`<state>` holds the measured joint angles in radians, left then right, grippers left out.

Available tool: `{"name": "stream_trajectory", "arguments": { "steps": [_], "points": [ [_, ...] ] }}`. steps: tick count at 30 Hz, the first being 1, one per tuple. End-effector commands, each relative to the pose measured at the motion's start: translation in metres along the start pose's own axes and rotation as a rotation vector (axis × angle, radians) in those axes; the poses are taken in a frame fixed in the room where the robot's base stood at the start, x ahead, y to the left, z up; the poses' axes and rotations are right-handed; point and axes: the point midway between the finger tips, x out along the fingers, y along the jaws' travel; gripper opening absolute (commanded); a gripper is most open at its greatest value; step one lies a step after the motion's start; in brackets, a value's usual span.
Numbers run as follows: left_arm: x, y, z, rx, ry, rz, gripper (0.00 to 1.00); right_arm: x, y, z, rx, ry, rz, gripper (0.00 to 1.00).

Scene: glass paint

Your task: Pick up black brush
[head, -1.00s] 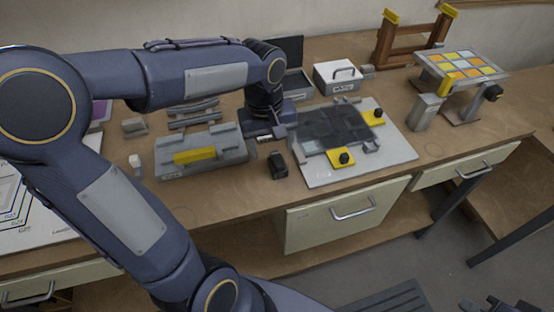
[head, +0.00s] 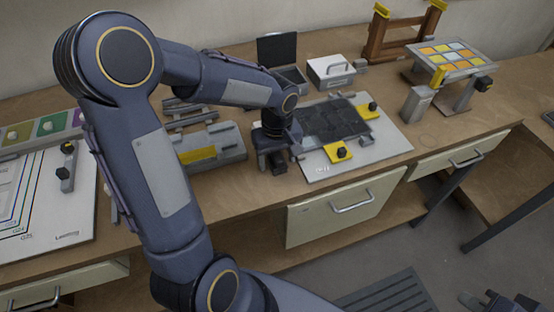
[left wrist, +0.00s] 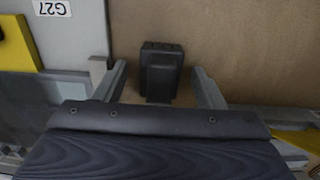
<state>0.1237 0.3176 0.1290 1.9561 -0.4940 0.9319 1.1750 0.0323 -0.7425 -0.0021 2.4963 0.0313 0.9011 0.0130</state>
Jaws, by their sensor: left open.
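The black brush (left wrist: 161,68) is a small dark block standing on the brown tabletop in the left wrist view. My left gripper (left wrist: 160,78) is open, with one finger on each side of the brush and small gaps showing. In the head view my left gripper (head: 276,160) is low over the table between the grey tray and the white board, and largely hides the brush. Dark parts at the bottom right edge of the head view seem to be my right gripper (head: 502,302); its jaws cannot be made out.
The white board (head: 392,143) with a dark tiled panel (head: 335,120) and yellow clamps (head: 340,152) lies just right of my left gripper. A grey tray (head: 230,142) with a yellow bar is close on the left. A white box (head: 331,70) stands behind.

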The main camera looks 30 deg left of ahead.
Motion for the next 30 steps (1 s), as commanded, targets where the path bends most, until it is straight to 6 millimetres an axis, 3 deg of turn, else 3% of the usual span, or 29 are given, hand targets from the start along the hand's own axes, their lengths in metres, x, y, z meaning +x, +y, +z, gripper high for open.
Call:
{"name": "stream_trajectory", "arguments": {
  "steps": [3, 15, 23, 30],
  "points": [
    [0.000, 0.000, 0.000, 0.000, 0.000, 0.000, 0.64, 0.000, 0.000, 0.000, 0.000, 0.000, 0.000, 0.00],
    [-0.001, 0.000, 0.000, 0.000, 0.000, 0.001, 0.11, 0.000, 0.000, 0.000, 0.000, 0.000, 0.000, 0.00],
    [-0.003, 0.000, 0.000, 0.000, 0.001, 0.001, 0.11, 0.000, 0.000, 0.000, 0.000, 0.000, 0.000, 0.00],
    [-0.025, 0.001, -0.001, 0.000, 0.004, 0.003, 0.11, 0.000, 0.000, 0.000, 0.000, 0.000, 0.000, 0.00]
  ]
}}
